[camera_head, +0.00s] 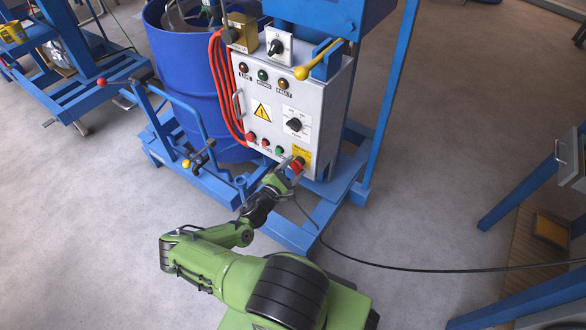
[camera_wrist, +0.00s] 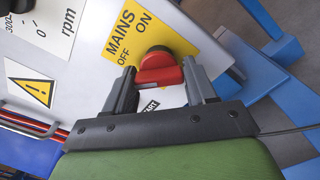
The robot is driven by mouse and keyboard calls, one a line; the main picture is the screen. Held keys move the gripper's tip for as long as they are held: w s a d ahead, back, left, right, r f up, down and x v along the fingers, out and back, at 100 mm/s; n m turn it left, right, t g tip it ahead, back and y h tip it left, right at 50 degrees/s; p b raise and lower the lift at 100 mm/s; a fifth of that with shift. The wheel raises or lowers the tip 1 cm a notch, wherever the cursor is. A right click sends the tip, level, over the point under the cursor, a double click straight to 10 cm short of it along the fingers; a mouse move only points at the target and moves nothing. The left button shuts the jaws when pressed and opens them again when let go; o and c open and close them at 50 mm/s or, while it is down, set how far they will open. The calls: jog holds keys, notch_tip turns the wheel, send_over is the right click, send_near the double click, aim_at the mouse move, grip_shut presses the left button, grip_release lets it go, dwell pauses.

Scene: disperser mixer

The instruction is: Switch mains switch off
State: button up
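The mains switch (camera_wrist: 158,66) is a red rotary knob with a raised grip bar, on a yellow plate (camera_wrist: 124,37) marked MAINS, OFF and ON. In the head view the red switch (camera_head: 297,165) sits at the lower right corner of the grey control panel (camera_head: 279,102). My gripper (camera_wrist: 158,72) is at the switch, with one finger on each side of the red bar. The fingers stand apart by about the bar's length; I cannot tell whether they touch it. In the head view my gripper (camera_head: 288,169) partly covers the switch. Which label the knob points to is unclear.
The panel also carries a black rotary knob (camera_head: 294,124), a warning sign (camera_head: 262,110), and several lamps and buttons. A yellow-ended lever (camera_head: 302,72) is above. Blue frame legs (camera_head: 325,208) stand below, a blue drum (camera_head: 190,90) behind, and a black cable (camera_head: 420,268) crosses the floor.

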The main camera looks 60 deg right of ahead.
jog(key=o, duration=0.4)
jog(key=shift+c, duration=0.2)
jog(key=shift+a, duration=0.1)
jog(key=w+a+p, duration=0.2)
jog(key=a+p, duration=0.1)
jog(key=a, duration=1.2)
jog(key=shift+w+a, duration=0.25)
